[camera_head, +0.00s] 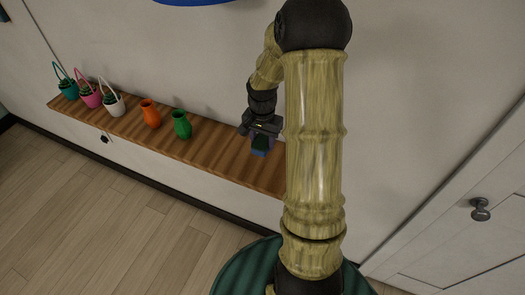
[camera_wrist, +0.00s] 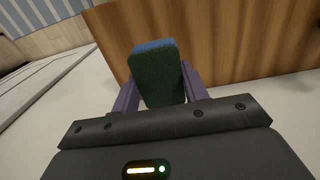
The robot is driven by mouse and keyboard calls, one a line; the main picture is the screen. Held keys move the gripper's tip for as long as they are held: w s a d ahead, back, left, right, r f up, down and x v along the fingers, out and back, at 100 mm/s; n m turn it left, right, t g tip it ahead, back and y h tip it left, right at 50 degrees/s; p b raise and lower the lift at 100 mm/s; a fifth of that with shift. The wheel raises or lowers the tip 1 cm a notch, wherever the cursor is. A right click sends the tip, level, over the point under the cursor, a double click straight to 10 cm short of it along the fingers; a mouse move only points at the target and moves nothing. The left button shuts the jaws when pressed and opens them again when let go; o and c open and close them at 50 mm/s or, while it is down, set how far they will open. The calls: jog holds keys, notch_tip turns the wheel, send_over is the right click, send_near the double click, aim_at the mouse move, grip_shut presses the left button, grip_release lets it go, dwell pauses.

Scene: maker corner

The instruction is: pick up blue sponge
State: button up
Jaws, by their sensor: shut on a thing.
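The blue sponge (camera_wrist: 157,76) is between my gripper's two purple fingers in the wrist view, with a dark green face toward the camera and a blue edge at its top. My gripper (camera_wrist: 158,90) is shut on it. In the head view the sponge (camera_head: 260,146) shows as a small blue and dark patch below my gripper (camera_head: 262,139), over the wooden shelf. I cannot tell from these views whether the sponge touches the shelf.
The wooden wall shelf (camera_head: 215,149) holds a green vase (camera_head: 182,125), an orange vase (camera_head: 151,114) and white (camera_head: 113,104), pink (camera_head: 90,97) and teal (camera_head: 68,88) handled planters to the left. A door with a knob (camera_head: 480,209) is at the right.

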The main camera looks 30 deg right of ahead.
jog(key=shift+r, duration=0.3)
